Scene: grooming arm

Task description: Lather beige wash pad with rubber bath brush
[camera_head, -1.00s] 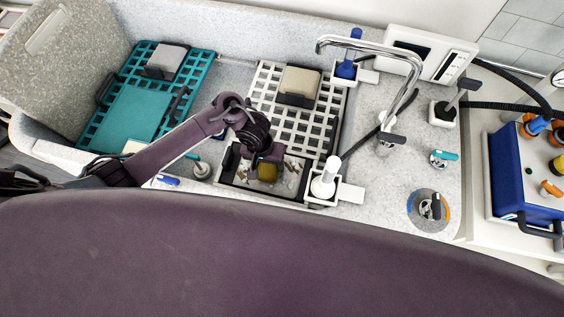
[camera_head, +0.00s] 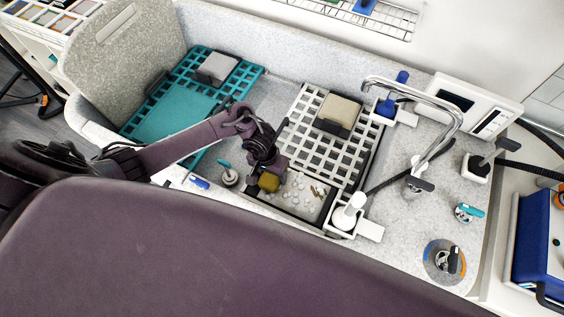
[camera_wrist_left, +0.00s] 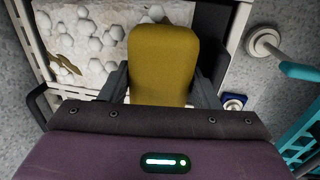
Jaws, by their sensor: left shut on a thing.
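My left gripper (camera_head: 270,173) is shut on a mustard-yellow block, apparently the rubber bath brush (camera_head: 268,183). The block also shows between the fingers in the left wrist view (camera_wrist_left: 163,62). It is over the left end of a pale beige panel, apparently the wash pad (camera_head: 310,192), in a dark frame at the front of the white rack. White foam-like lumps and brown marks cover the panel (camera_wrist_left: 85,43). I cannot tell whether the block touches it. My right gripper is not in view.
A teal rack (camera_head: 180,115) lies left. A teal-handled tool (camera_head: 228,175) stands close left of my gripper. The white rack (camera_head: 312,130) carries a beige block (camera_head: 338,108). The faucet (camera_head: 425,90) arches at right.

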